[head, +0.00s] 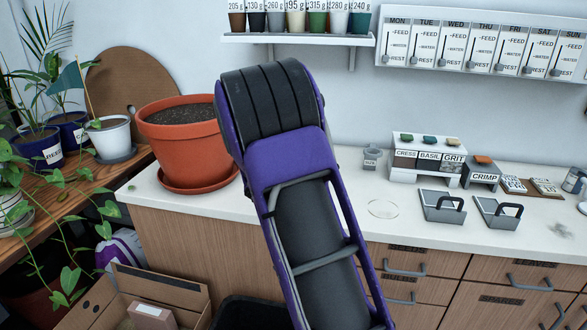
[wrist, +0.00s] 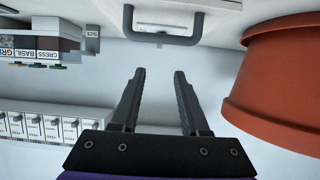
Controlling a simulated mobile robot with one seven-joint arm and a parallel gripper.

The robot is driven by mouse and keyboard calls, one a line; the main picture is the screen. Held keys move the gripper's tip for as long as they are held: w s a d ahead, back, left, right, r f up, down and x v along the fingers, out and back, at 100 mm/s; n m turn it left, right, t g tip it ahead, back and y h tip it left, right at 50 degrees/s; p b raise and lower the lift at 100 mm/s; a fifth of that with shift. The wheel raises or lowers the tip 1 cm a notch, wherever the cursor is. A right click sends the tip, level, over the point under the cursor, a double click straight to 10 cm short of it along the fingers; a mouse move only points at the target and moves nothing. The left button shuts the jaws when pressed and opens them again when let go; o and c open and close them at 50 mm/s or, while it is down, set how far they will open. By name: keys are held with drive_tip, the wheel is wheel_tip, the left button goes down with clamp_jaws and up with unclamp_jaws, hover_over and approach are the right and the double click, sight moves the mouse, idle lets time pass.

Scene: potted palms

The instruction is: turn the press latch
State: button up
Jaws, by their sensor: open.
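In the wrist view, which looks upside down, a dark U-shaped handle (wrist: 168,30) is fixed across a pale body (wrist: 190,6) at the top. It may belong to the press, but I cannot tell which part is the latch. My gripper (wrist: 159,72) is open and empty. Its two dark fingers point toward the handle and are apart from it in the picture. In the head view my purple and black arm covers this spot, so the handle and gripper are hidden there.
A terracotta pot (head: 185,140) stands close on one side, also large in the wrist view (wrist: 275,80). A labelled seed box (head: 428,160), a CRIMP box (head: 484,172) and two grey handled pieces (head: 441,206) (head: 497,212) stand right. A pot shelf (head: 298,38) hangs above.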

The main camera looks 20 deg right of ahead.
drive_tip(key=b+x, duration=0.1)
drive_tip(key=x, duration=1.4)
drive_tip(key=shift+w+d+f, duration=0.2)
drive_tip(key=shift+w, duration=0.1)
clamp_jaws()
